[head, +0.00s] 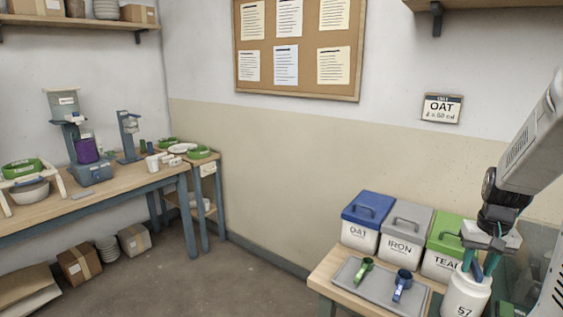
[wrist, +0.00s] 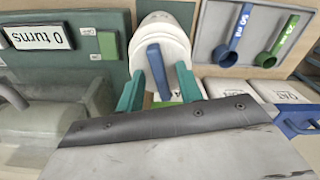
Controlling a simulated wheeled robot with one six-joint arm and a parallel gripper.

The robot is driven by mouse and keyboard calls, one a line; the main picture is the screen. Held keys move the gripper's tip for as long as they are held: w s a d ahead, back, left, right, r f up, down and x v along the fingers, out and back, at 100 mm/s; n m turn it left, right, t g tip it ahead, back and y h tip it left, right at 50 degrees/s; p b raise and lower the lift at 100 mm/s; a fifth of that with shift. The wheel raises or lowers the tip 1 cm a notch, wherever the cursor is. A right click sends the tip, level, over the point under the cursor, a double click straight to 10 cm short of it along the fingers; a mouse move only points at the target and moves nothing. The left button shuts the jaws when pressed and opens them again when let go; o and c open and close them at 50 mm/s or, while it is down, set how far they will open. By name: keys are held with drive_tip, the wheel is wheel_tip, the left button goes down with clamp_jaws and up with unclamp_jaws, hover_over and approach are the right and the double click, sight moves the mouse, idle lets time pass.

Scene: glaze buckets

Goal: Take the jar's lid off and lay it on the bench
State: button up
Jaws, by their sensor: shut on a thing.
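The white jar (head: 463,302) marked 57 stands upright at the bench's right side in the head view; its pale body also shows in the wrist view (wrist: 162,22). Its white lid (wrist: 174,60) carries a raised blue bar and appears seated on the jar. My gripper (head: 477,267) comes down from above with teal fingers on opposite sides of the lid, shut on it; it also shows in the wrist view (wrist: 159,88). The lid's rim is partly hidden by the fingers. The wooden bench (head: 326,272) shows bare along its left edge.
A grey tray (head: 346,270) with a green scoop (head: 364,268) and a blue scoop (head: 403,282) lies left of the jar. Blue-, grey- and green-lidded bins (head: 361,240) stand behind. A display (wrist: 38,36) reads "0 turns". Little bench is bare.

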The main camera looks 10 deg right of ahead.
sight(477, 267)
drive_tip(key=shift+s+a+f, duration=0.35)
drive_tip(key=shift+f, duration=0.25)
drive_tip(key=shift+r, duration=0.15)
drive_tip(key=shift+w+r+g, duration=0.1)
drive_tip(key=shift+r+g, duration=0.15)
drive_tip(key=shift+g, duration=0.05)
clamp_jaws()
drive_tip(key=shift+w+d+r, duration=0.1)
drive_tip(key=shift+d+r, duration=0.05)
drive_tip(key=shift+r, duration=2.45)
